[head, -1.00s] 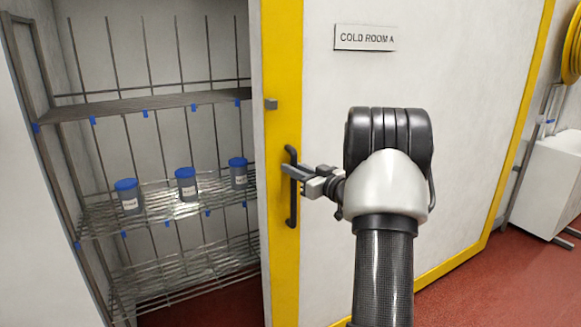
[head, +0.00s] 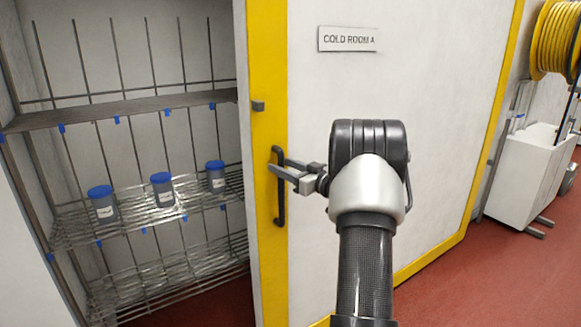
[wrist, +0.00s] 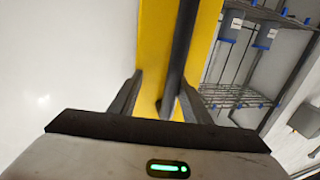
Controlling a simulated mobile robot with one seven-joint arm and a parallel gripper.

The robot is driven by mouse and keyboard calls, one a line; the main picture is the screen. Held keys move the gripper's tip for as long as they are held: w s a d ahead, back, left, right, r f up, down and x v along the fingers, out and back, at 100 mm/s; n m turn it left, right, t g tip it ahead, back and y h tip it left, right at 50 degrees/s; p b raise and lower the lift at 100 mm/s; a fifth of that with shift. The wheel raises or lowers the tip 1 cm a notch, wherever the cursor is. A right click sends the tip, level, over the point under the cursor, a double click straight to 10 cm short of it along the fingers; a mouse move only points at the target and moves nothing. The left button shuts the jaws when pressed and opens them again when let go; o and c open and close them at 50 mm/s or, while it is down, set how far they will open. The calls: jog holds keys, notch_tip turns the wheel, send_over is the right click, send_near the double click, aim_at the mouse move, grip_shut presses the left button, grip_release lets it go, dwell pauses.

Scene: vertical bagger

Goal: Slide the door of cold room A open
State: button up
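The white sliding door (head: 400,90) with a yellow edge band (head: 269,215) and a "COLD ROOM A" sign (head: 348,39) stands partly open, with an opening to its left. Its dark vertical bar handle (head: 279,205) is on the yellow band. My gripper (head: 275,170) is at the upper half of the handle. In the wrist view, my gripper's two fingers (wrist: 160,100) are spread apart with the handle (wrist: 183,45) between them, nearer the right finger. A gap shows at the left finger. Contact with the right finger is unclear.
Inside the opening, wire shelving (head: 150,215) carries several blue-lidded jars (head: 162,190). At right are a white cart (head: 525,175) and a yellow hose reel (head: 556,40). Red floor (head: 480,275) is clear in front.

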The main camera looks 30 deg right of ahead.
jog(key=shift+s+d+h, duration=0.2)
jog(key=shift+d, duration=0.35)
jog(key=shift+s+d+h, duration=0.2)
jog(key=shift+d, duration=0.35)
jog(key=shift+w+a, duration=0.1)
jog(key=shift+a, duration=0.05)
jog(key=s+d+p, duration=0.1)
jog(key=s+d, duration=0.2)
jog(key=s, duration=1.4)
jog(key=shift+s+d, duration=0.15)
